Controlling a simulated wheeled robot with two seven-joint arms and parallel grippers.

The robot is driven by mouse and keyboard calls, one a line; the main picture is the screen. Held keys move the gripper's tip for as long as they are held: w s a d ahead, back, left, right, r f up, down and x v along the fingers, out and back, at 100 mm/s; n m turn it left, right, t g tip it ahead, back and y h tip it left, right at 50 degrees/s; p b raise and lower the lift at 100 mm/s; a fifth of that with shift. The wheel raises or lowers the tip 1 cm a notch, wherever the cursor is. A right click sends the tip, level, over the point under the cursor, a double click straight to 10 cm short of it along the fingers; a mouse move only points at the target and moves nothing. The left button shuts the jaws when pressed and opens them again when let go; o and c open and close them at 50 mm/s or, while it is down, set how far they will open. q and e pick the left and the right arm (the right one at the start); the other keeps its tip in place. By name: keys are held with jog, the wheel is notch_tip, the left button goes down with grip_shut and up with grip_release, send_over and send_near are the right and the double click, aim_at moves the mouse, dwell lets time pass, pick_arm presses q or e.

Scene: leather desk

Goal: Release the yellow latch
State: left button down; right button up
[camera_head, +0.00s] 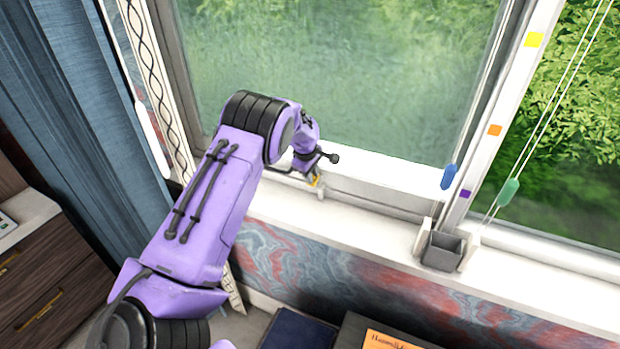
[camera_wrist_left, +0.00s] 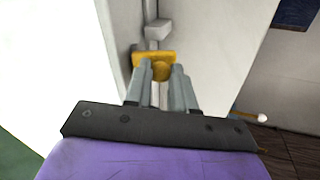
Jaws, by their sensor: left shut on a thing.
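The yellow latch (camera_wrist_left: 153,57) sits on the white window frame. In the left wrist view it lies at the tips of my left gripper (camera_wrist_left: 158,72), whose two grey fingers are closed around its rounded middle part. In the head view the latch (camera_head: 315,181) is a small yellow spot at the lower edge of the window, mostly hidden by my purple left arm and wrist. My left gripper (camera_head: 313,175) reaches down to it there. My right gripper is in neither view.
A white sill (camera_head: 380,225) runs below the window. A small grey box (camera_head: 441,251) stands on it to the right. Blue (camera_head: 449,177) and green (camera_head: 508,192) cord pulls hang near the right frame. A blue curtain (camera_head: 75,100) hangs at the left, above dark drawers (camera_head: 45,300).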

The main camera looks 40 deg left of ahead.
pick_arm(q)
jog(key=shift+w+a+r+g+h, duration=0.15)
jog(key=shift+w+r+g+h, duration=0.2)
jog(key=shift+g, duration=0.45)
jog(key=c, duration=1)
grip_release()
jog(key=shift+o, duration=0.3)
jog(key=shift+a, duration=0.1)
notch_tip(320, 180, up, 10)
jog(key=s+b, duration=0.1)
jog(key=b, duration=0.2)
jog(key=shift+d+r, duration=0.2)
